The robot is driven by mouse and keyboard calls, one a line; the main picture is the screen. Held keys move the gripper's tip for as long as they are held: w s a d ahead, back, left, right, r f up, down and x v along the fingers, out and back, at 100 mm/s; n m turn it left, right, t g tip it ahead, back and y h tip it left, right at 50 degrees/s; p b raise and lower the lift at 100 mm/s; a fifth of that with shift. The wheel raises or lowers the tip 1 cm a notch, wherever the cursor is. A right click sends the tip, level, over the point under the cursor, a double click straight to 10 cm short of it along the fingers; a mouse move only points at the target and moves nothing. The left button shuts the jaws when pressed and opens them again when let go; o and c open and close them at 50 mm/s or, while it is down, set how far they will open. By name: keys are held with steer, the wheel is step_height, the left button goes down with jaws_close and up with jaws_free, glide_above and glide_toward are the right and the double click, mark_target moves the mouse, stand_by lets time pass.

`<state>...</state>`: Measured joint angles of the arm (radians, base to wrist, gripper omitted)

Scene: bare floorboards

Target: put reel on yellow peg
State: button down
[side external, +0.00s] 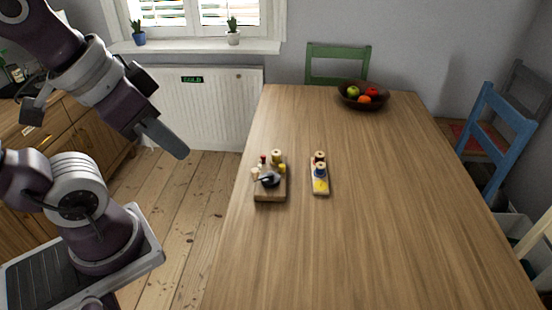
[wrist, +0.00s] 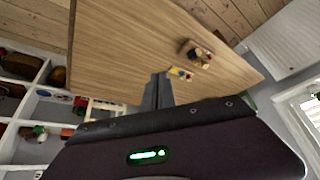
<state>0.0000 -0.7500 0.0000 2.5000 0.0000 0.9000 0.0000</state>
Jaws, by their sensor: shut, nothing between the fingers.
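A narrow light board (side external: 314,189) lies on the table. Two reel-like pieces stand toward its far end: a reddish-dark one (side external: 319,157) and a blue one (side external: 320,170). Its near end has a yellow patch (side external: 320,185); whether that is a peg I cannot tell. A thicker wooden block (side external: 270,197) to its left holds a cream-yellow reel-like piece (side external: 277,156) and a small yellow piece (side external: 282,168). Both boards show small in the wrist view, the narrow one (wrist: 181,73) nearer the fingers. My gripper (side external: 178,150) is shut and empty, up left of the table.
The block also carries a dark pan-like piece (side external: 269,179) and small red and cream pieces. A fruit bowl (side external: 350,99) sits at the table's far end. Chairs stand behind and right. The table (side external: 390,220) is bare to the right and in front.

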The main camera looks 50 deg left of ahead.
steer(key=c, duration=1)
jaws_free()
steer(key=m+g+h, duration=0.1)
steer(key=m, duration=0.2)
glide_above(276, 153)
steer(key=s, duration=0.3)
step_height(276, 153, down, 27)
steer(key=shift+s, duration=0.2)
steer(key=x, duration=0.7)
steer(key=shift+w+f, duration=0.15)
steer(key=shift+f, duration=0.1)
steer(key=shift+c, duration=0.2)
